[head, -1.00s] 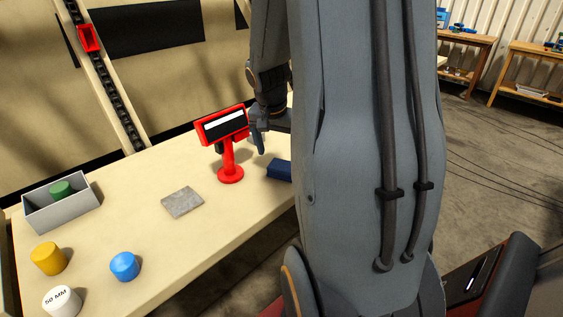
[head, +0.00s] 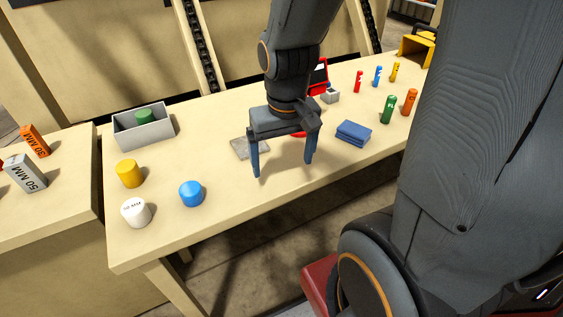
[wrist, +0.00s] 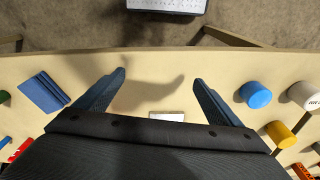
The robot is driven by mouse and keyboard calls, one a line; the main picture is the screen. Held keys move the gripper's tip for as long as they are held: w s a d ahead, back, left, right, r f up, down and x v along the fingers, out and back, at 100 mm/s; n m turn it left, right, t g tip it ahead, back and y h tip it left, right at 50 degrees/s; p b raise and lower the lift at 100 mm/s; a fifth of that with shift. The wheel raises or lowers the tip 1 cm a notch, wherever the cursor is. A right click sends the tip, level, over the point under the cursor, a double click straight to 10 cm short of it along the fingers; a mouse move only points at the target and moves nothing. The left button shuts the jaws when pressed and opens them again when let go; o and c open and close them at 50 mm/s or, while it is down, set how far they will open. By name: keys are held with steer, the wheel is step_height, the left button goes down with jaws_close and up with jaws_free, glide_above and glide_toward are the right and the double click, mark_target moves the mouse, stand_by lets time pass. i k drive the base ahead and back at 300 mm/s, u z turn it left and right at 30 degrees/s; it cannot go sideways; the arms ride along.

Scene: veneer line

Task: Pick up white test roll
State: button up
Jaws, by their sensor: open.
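The white test roll (head: 136,212) stands upright near the table's front left corner, with dark lettering on it. In the wrist view the white roll (wrist: 306,95) is at the right edge, partly cut off. My gripper (head: 284,174) is open and empty above the table, pointing down, well to the right of the white roll. The blue roll (head: 191,193) stands between my gripper and the white roll. The yellow roll (head: 130,173) stands just behind the white roll. In the wrist view my two blue fingers (wrist: 160,78) are spread apart with bare table between them.
A grey bin (head: 166,132) with a green roll (head: 144,116) inside stands at the back left. A grey plate (head: 240,150) lies behind my gripper. Blue pads (head: 354,131) and several coloured pegs (head: 388,109) are to the right.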

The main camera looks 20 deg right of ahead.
mark_target(135, 210)
steer(key=u, duration=0.7)
steer(key=k, duration=0.35)
steer(key=u, duration=0.5)
steer(key=i, duration=0.4)
steer(key=z, duration=0.05)
steer(key=k, duration=0.45)
steer(key=u, duration=0.9)
steer(key=i, duration=0.7)
steer(key=z, duration=0.75)
